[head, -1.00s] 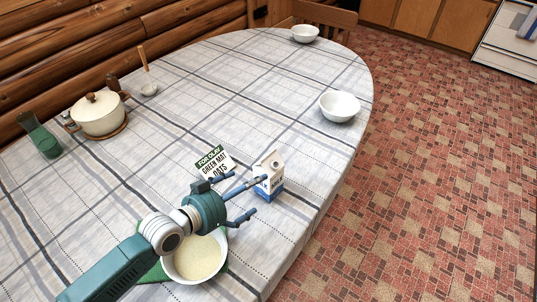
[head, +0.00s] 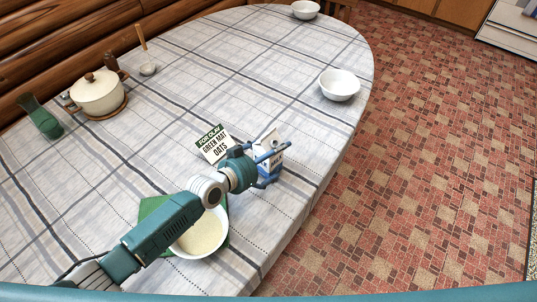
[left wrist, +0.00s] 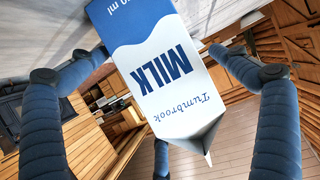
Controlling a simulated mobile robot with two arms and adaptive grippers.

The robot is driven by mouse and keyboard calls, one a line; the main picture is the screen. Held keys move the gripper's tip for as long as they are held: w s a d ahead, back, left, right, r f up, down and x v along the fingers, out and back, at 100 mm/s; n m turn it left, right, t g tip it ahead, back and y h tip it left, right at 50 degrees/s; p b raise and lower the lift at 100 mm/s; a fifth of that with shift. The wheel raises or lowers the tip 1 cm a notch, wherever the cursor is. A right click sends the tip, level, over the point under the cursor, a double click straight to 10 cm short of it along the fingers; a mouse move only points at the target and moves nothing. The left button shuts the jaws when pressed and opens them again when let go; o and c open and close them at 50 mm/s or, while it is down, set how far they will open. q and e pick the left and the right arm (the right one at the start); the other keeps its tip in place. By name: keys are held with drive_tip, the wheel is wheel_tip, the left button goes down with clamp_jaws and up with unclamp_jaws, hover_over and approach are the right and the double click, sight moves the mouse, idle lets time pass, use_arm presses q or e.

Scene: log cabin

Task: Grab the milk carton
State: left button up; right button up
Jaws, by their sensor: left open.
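The milk carton (head: 267,145), white and blue with a gabled top, stands on the table near its right edge. My left gripper (head: 275,166) is at the carton, its fingers partly covering it in the head view. In the left wrist view the carton (left wrist: 160,75) appears upside down between the open fingers (left wrist: 162,75), with its "MILK" label facing the camera. Whether a finger touches the carton I cannot tell. My right gripper is not in view.
A bowl of oats (head: 203,235) sits on a green mat (head: 152,207) beneath my left arm. White bowls (head: 339,84) (head: 305,10) and a lidded pot (head: 98,95) stand farther off on the tablecloth (head: 240,75).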

use_arm(q)
drive_tip(key=c, duration=1.6)
drive_tip(key=shift+w+r, duration=0.1)
drive_tip(key=shift+r, duration=0.05)
drive_tip(key=shift+c, duration=1)
drive_tip(key=shift+r, duration=0.1)
